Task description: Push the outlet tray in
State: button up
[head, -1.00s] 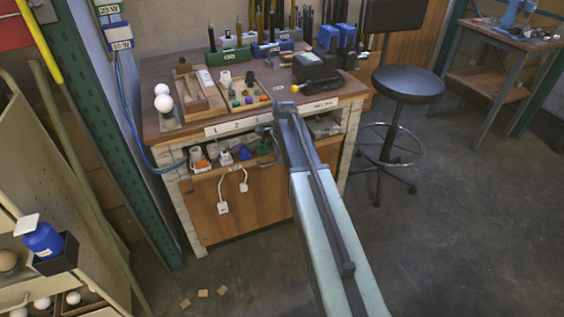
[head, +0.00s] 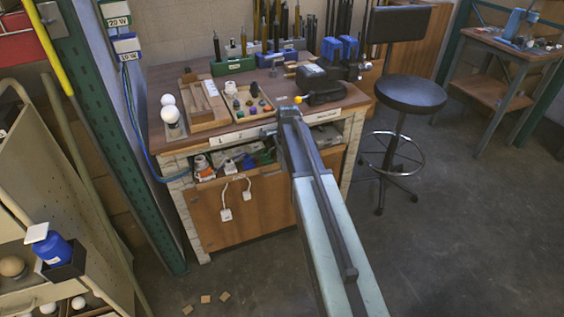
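The outlet tray (head: 208,179) is in the open shelf slot under the bench top, in the head view. It holds white sockets, an orange-and-white piece and green and blue parts. Two white cords with plugs (head: 226,214) hang over its front. How far the tray sticks out is hard to tell. My gripper (head: 268,133) is at the far end of my arm, by the bench's front edge near the right part of the slot. Its fingers are small and mostly hidden, so its opening and any contact with the tray cannot be made out.
The wooden bench top (head: 165,133) carries white globes, a parts tray (head: 212,127) and a black device (head: 320,86). A black stool (head: 411,94) stands right. A shelf rack with a blue bottle (head: 49,248) is at left. Small wood blocks (head: 206,299) lie on the floor.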

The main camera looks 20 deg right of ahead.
jog(key=r+p, duration=0.2)
jog(key=s+r+p, duration=0.1)
jog(key=r, duration=0.2)
jog(key=shift+p, duration=0.4)
